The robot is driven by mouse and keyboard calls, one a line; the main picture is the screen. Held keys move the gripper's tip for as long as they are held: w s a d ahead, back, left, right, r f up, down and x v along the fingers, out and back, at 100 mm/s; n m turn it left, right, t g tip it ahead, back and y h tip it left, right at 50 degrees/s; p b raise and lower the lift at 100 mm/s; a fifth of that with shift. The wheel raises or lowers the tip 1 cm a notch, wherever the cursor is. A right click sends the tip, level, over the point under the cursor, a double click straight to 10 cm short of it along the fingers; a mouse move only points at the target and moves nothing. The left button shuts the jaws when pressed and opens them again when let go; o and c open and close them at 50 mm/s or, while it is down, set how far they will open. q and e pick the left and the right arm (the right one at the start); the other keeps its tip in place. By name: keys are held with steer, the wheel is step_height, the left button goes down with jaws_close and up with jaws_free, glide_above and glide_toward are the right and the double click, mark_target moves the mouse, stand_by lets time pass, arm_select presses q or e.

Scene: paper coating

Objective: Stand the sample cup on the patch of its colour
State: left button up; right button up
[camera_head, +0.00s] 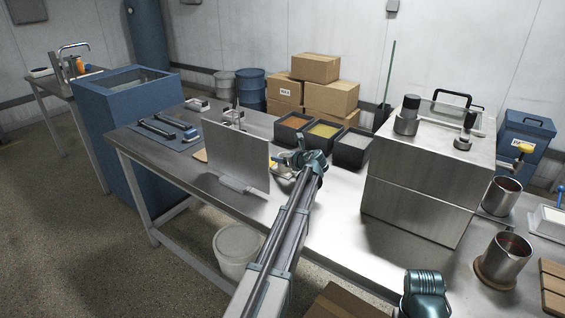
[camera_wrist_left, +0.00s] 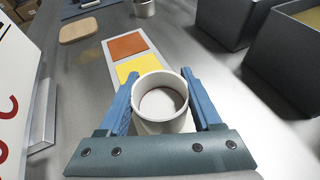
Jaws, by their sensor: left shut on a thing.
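The pale sample cup (camera_wrist_left: 161,103) is upright between the two blue fingers of my left gripper (camera_wrist_left: 163,98), which is shut on it. A thin reddish line shows inside its rim. Beyond the cup in the left wrist view lies a pale strip (camera_wrist_left: 108,56) with an orange-brown patch (camera_wrist_left: 127,45) and a yellow patch (camera_wrist_left: 137,68). The cup covers the near part of the strip, and I cannot tell whether it touches it. In the head view my left gripper (camera_head: 297,161) is over the table behind the upright metal plate. My right gripper's fingers do not show.
The upright metal plate (camera_head: 236,156) stands left of my left gripper. Dark open bins (camera_head: 352,150) stand behind it to the right. A large steel box (camera_head: 425,185) blocks the right; bare table lies before the bins.

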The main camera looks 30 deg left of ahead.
arm_select(q)
steer(key=shift+r, duration=0.1)
steer(key=o, duration=1.3)
steer(key=shift+o, duration=0.2)
steer(key=shift+r, duration=0.1)
steer(key=p+v, duration=0.4)
steer(key=v, duration=0.8)
steer(key=shift+s+p, duration=0.1)
steer(key=shift+p, duration=0.25)
